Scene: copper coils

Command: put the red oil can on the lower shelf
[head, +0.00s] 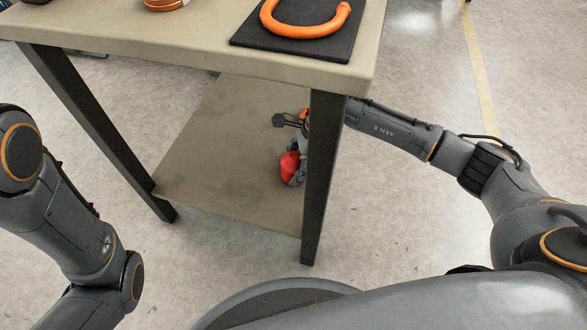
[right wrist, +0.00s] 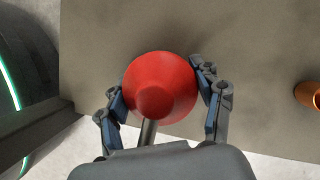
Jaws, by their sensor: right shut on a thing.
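The red oil can (head: 289,166) is just above or on the lower shelf (head: 217,150), near the shelf's right side behind the front right table leg. My right gripper (head: 298,170) reaches in under the table top from the right and is shut on the can. In the right wrist view the can (right wrist: 161,86) sits between the two blue-padded fingers (right wrist: 165,105), with the shelf (right wrist: 262,50) beyond it. I cannot tell whether the can touches the shelf. My left arm is at the left of the head view, but its gripper is out of view.
The table top (head: 190,50) overhangs the shelf and bears a black mat (head: 248,38) with an orange curved piece (head: 303,28). The front right leg (head: 322,180) stands close to my right gripper. An orange thing (right wrist: 309,96) shows at the right wrist view's edge. The shelf's left and middle are clear.

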